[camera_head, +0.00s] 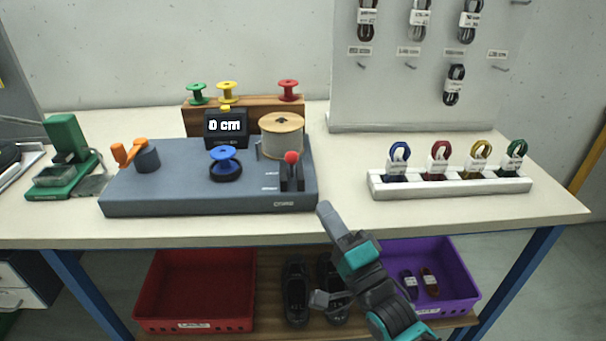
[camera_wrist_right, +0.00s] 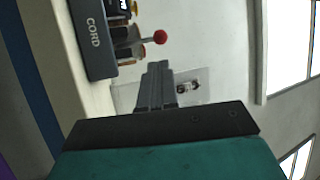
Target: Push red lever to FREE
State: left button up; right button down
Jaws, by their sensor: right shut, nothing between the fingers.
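The red lever (camera_head: 291,158) has a round red knob and stands up from a dark slot block at the right end of the grey cord machine (camera_head: 200,203). Its FREE marking is too small to read. In the right wrist view the red knob (camera_wrist_right: 160,37) shows beyond my fingertips, beside the machine's CORD label. My left gripper is not in view.
The machine carries an orange crank (camera_head: 125,153), a blue spool (camera_head: 225,160), a cord reel (camera_head: 281,137) and a "0 cm" display (camera_head: 226,127). A white rack (camera_head: 450,187) with laces stands right. Red (camera_head: 195,290) and purple (camera_head: 455,265) bins sit below.

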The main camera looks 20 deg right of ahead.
aim_at(295, 162)
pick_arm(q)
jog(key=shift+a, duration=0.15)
pick_arm(e)
jog(key=x, duration=0.9)
jog(key=shift+w, duration=0.25)
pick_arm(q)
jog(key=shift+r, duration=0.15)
pick_arm(e)
jog(key=shift+r, duration=0.15)
